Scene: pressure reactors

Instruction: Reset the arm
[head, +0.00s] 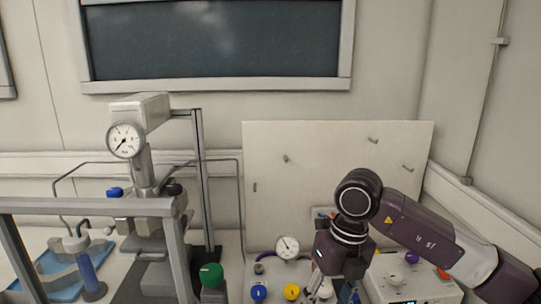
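My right arm comes in from the right, bent at a round dark joint. Its gripper (335,288) points down at the bottom of the head view, in front of the white panel and over the equipment at its foot. Its fingers are small and partly cut off or hidden, so I cannot tell whether they are open or hold anything. My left gripper is not in view.
A reactor with a pressure gauge (124,140) stands at the left behind a grey frame (90,205). A second gauge (287,247), a blue knob (259,294) and a yellow knob (292,292) sit left of my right gripper. A white box (412,285) stands right of it.

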